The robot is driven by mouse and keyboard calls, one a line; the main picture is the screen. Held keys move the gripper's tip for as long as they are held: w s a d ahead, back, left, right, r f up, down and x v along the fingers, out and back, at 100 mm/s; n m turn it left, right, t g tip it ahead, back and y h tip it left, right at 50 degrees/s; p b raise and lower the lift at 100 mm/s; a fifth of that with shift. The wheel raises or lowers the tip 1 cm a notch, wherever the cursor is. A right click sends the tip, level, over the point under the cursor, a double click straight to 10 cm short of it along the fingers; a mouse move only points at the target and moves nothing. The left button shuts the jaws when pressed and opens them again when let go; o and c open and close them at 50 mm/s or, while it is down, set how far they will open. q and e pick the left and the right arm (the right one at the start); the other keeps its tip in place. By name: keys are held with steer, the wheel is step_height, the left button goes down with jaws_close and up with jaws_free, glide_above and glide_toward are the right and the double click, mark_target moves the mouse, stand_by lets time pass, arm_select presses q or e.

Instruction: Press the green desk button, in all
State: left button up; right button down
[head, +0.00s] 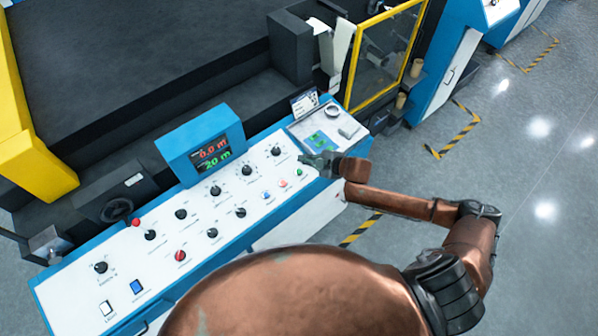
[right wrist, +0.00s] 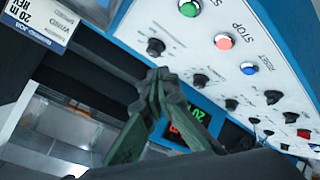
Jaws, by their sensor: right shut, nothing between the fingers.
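The green button (head: 299,171) is small and round, at the right end of a row of push buttons on the white desk panel. My right gripper (head: 305,159) is over the right part of the panel, just above the green button in the picture. In the right wrist view its fingers (right wrist: 158,78) are closed together with nothing between them, apart from the button. Its height above the panel is hard to judge. My left gripper is not in view.
A red stop button (right wrist: 224,41) and a blue reset button (right wrist: 249,68) lie beside the green one. Several black knobs (head: 246,169) and a blue display box (head: 200,145) are on the desk. A yellow-framed guard (head: 352,84) stands behind its right end.

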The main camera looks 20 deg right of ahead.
steer(key=b, duration=0.7)
glide_above(301, 174)
steer(key=f, duration=0.7)
steer(key=shift+s+d, duration=0.15)
steer(key=shift+s, duration=0.15)
steer(key=shift+w+f, duration=0.2)
steer(key=shift+f, duration=0.5)
steer(key=shift+f, duration=0.15)
steer(key=shift+f, duration=0.25)
